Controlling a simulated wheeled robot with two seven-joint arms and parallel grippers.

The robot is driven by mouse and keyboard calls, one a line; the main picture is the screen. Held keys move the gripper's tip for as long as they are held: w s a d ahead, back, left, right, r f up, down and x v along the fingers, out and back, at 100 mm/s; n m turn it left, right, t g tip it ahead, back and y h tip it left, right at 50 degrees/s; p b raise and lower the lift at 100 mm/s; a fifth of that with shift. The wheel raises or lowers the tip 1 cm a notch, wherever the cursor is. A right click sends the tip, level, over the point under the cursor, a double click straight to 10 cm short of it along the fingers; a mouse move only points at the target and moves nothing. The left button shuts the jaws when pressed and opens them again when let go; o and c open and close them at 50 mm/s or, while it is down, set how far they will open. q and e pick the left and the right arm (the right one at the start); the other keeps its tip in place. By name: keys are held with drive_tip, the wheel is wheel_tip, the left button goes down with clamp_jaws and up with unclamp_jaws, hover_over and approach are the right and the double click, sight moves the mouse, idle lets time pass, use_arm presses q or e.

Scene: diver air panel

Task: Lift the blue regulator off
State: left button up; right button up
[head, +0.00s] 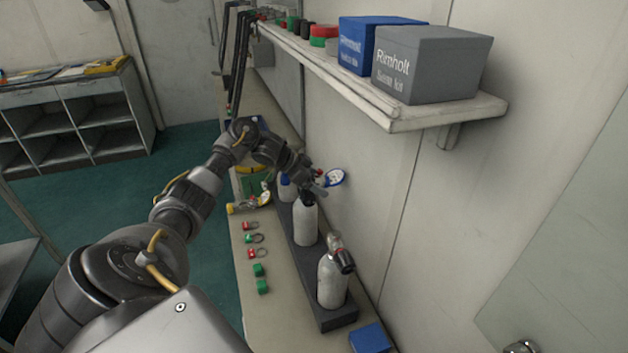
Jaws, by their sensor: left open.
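My left gripper (314,184) reaches in over the far part of a dark rack (330,317) that holds pale bottles. It is open, above the middle bottle (305,222) and beside the far one. A white dial with a blue rim (335,178) shows just right of the fingers. Something blue (286,186) sits at the top of the far bottle, partly behind my wrist. I cannot tell whether these belong to one blue regulator, nor whether the fingers touch either. The near bottle (332,282) has a black and red fitting. My right gripper is out of view.
A wall shelf (400,116) carrying a blue box (372,45) and a grey box (432,65) overhangs the bench's right side. Small red and green pieces (258,269) lie left of the rack. A blue block (369,338) is at the near end.

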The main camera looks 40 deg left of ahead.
use_arm(q)
drive_tip(key=c, duration=1.4)
drive_tip(key=shift+w+r, duration=0.1)
drive_tip(key=shift+c, duration=0.6)
drive_tip(key=shift+r, duration=0.1)
